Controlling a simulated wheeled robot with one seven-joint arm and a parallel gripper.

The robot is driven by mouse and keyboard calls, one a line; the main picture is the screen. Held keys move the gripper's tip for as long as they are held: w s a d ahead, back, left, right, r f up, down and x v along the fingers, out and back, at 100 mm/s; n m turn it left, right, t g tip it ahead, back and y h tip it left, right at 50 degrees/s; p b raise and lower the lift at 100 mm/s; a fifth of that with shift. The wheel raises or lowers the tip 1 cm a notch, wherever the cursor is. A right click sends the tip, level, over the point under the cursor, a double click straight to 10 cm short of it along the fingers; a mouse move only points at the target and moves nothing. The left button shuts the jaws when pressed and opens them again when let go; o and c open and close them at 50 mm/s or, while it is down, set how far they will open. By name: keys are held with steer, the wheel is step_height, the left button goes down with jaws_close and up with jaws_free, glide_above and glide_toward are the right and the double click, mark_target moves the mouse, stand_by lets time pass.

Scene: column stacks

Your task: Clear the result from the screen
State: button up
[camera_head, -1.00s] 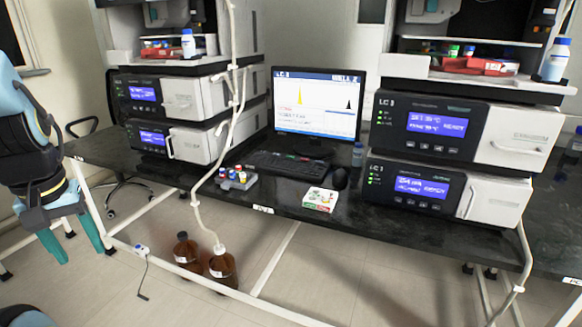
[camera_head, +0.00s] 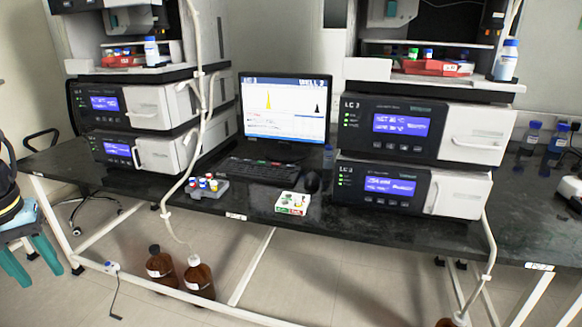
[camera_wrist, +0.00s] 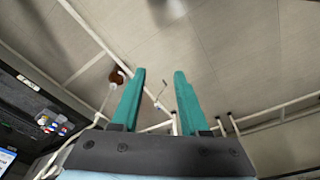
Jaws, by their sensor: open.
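The screen (camera_head: 285,108) stands at the back of the black bench between two instrument stacks. It shows a white chart with a yellow peak, a smaller black peak and lines of text below. A dark keyboard (camera_head: 262,171) lies in front of it, and a dark mouse (camera_head: 312,182) sits to the right of the keyboard. My gripper (camera_head: 22,265) is at the far left of the head view, well away from the screen, with its green fingers pointing down. In the wrist view my gripper (camera_wrist: 158,85) is open and empty, with floor beyond its fingers.
The left stack (camera_head: 150,105) and the right stack (camera_head: 465,133) flank the screen. A vial rack (camera_head: 207,187) and a small white-green box (camera_head: 292,203) sit near the bench's front edge. A white tube hangs past the left stack. Brown bottles (camera_head: 161,267) stand on the floor below.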

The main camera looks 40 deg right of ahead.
jaws_close()
stand_by(1.4)
